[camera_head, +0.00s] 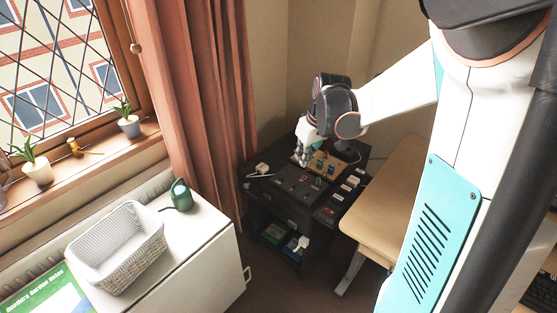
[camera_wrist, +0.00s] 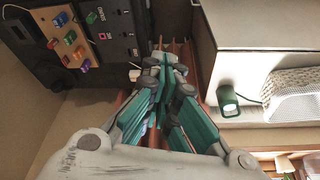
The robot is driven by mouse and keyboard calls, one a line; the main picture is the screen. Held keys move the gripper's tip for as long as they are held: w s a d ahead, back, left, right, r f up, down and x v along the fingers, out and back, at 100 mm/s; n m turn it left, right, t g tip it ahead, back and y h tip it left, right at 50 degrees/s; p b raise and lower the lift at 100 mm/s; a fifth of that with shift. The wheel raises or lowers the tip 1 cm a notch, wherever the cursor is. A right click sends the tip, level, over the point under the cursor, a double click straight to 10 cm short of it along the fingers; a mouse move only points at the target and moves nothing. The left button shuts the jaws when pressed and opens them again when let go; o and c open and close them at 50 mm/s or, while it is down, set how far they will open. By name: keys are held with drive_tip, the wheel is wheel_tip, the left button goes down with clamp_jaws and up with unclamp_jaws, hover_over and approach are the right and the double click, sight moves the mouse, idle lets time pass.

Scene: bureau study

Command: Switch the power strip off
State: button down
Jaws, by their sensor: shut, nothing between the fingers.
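A dark cabinet (camera_head: 270,195) in the corner carries several small devices, switches and panels on its top. A dark strip with white pieces along it (camera_head: 338,198) lies on the cabinet's right side; I cannot tell for sure whether it is the power strip. My gripper (camera_head: 302,158) is above the back of the cabinet top, pointing down. In the wrist view my gripper (camera_wrist: 165,75) is shut and empty. That view also shows a black panel (camera_wrist: 118,20) with switches and a small red part, left of the fingertips and apart from them.
A wooden board with coloured knobs (camera_wrist: 72,38) sits beside the panel. A small white object (camera_head: 262,169) is at the cabinet's left. A pale wooden desk (camera_head: 385,205) stands close on the right. A white basket (camera_head: 118,245) and green watering can (camera_head: 180,195) are at left.

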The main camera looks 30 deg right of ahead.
drive_tip(key=s+d+f+n, duration=0.2)
drive_tip(key=d+f+n, duration=0.1)
drive_tip(key=d+f, duration=1)
drive_tip(key=shift+s+f+y, duration=0.3)
drive_tip(key=shift+f+y, duration=0.1)
drive_tip(key=shift+d, duration=0.1)
drive_tip(key=b, duration=0.6)
hover_over(325, 209)
wheel_tip(325, 209, down, 12)
drive_tip(key=shift+d, duration=0.1)
drive_tip(key=shift+f, duration=0.8)
